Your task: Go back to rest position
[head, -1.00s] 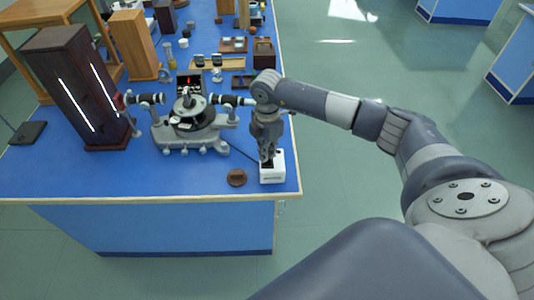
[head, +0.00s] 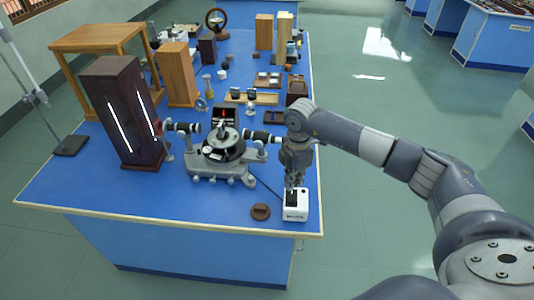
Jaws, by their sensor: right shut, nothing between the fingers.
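My right gripper (head: 293,184) is shut and empty. It points down over a small white box (head: 296,212) with a dark top, at the front right corner of the blue bench. Its fingertips are at or just above the box's top; I cannot tell whether they touch. My right arm comes in from the right side of the view. My left gripper is not in view.
A spectrometer (head: 222,160) stands left of my right gripper, beside a dark wooden lamp housing (head: 124,112) with bright slits. A brown round lid (head: 260,212) lies near the white box. The blue bench (head: 110,196) has free room front left.

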